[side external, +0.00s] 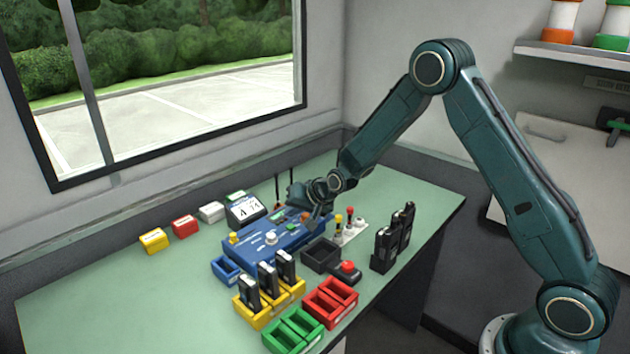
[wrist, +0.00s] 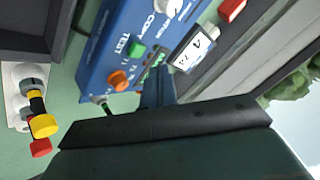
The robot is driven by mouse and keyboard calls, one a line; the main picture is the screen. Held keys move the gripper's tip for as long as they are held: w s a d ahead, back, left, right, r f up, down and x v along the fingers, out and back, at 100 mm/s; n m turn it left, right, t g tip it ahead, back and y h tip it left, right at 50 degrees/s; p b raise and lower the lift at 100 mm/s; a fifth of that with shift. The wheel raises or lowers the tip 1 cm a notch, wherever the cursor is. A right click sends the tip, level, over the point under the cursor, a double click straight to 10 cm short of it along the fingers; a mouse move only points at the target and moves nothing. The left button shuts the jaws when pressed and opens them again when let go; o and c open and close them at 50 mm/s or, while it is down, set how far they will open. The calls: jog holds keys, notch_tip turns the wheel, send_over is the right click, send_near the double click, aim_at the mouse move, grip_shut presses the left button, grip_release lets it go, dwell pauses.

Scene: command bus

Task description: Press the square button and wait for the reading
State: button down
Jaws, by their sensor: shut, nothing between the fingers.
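The blue console box (side external: 268,246) stands on the green bench, with knobs and small buttons on its top. In the wrist view its face (wrist: 112,45) carries white lettering, an orange round knob (wrist: 118,80) and a green button (wrist: 136,48). A small green panel partly shows behind my fingers. I cannot tell for sure which control is the square button. My gripper (side external: 317,220) is shut and empty, over the right rear end of the console. Its fingers (wrist: 158,85) hide part of the face in the wrist view. I cannot tell whether the tips touch the console.
Black radios (side external: 395,238) stand to the right. A white strip with coloured knobs (side external: 350,229) and a black bin (side external: 320,256) sit close by. Yellow bins (side external: 252,313) are in front.

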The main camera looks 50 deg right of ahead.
jog(key=shift+f, duration=0.7)
jog(key=shift+f, duration=0.8)
dwell(2.5)
jog(key=shift+r, duration=0.1)
dwell(0.3)
jog(key=shift+r, duration=0.65)
jog(key=shift+r, duration=0.1)
jog(key=shift+r, duration=2.45)
